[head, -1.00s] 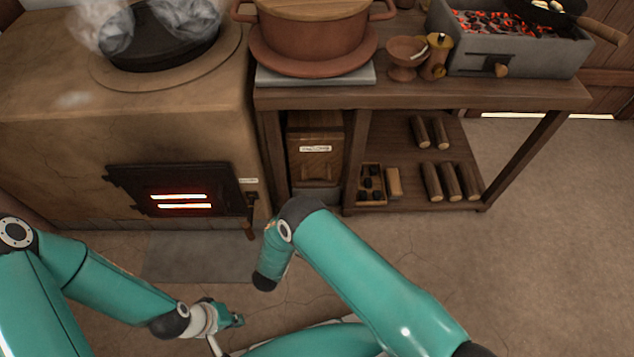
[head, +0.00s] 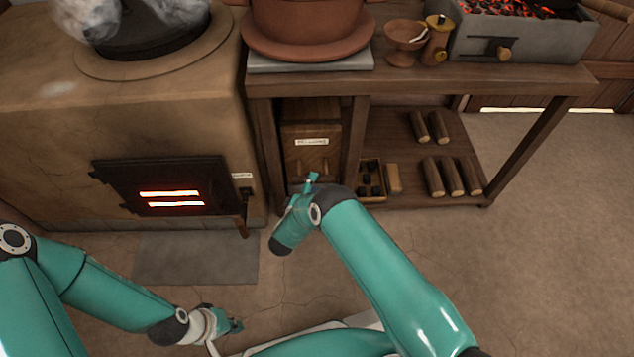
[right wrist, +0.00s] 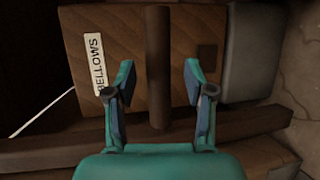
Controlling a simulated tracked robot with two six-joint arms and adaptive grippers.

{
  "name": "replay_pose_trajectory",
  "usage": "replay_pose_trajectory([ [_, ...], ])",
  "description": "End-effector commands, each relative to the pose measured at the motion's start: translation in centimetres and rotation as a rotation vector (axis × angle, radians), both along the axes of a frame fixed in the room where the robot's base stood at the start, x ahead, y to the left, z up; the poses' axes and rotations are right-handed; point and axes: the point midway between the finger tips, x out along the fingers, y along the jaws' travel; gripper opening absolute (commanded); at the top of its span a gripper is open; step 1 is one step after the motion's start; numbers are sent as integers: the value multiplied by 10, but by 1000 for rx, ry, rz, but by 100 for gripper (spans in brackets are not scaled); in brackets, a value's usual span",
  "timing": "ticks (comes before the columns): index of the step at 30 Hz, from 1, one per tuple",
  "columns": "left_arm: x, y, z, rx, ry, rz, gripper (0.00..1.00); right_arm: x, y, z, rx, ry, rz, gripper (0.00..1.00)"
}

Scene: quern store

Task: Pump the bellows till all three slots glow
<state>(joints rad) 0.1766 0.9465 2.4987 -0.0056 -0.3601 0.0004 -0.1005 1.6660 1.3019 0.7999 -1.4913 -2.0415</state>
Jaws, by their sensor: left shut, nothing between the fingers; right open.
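The bellows (head: 311,120), a wooden box with a paper label, stands under the table beside the stove. It also shows in the right wrist view (right wrist: 110,30), labelled BELLOWS, with a dark bar (right wrist: 158,65) across its face. My right gripper (head: 311,183) is open in front of the box; in the right wrist view its fingertips (right wrist: 160,75) appear either side of the bar, not visibly touching it. The stove's dark door (head: 125,185) shows two glowing slots (head: 170,193); no third glow shows. My left gripper (head: 236,326) is shut and empty, low over the floor.
The clay stove (head: 60,130) stands left, with a smoking pan on top. The wooden table (head: 420,85) holds a clay pot (head: 305,20) and a grey coal box (head: 520,38). Logs (head: 433,177) and a small divided tray (head: 371,200) lie on its lower shelf. Floor at right is clear.

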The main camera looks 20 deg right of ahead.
Motion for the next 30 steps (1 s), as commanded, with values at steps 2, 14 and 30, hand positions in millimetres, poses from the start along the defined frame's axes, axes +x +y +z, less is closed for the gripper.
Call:
replay_pose_trajectory([
  [2, 0, 0, -7, 0, 0, 0, 0, 9, -8, -4, -1, -2, -2, 54],
  [14, 0, 0, -11, 0, 0, 0, 0, 23, -18, -5, 0, 0, 0, 54],
  [30, 0, 0, -11, 0, 0, 0, 0, 22, -18, -6, 0, 1, 0, 0],
])
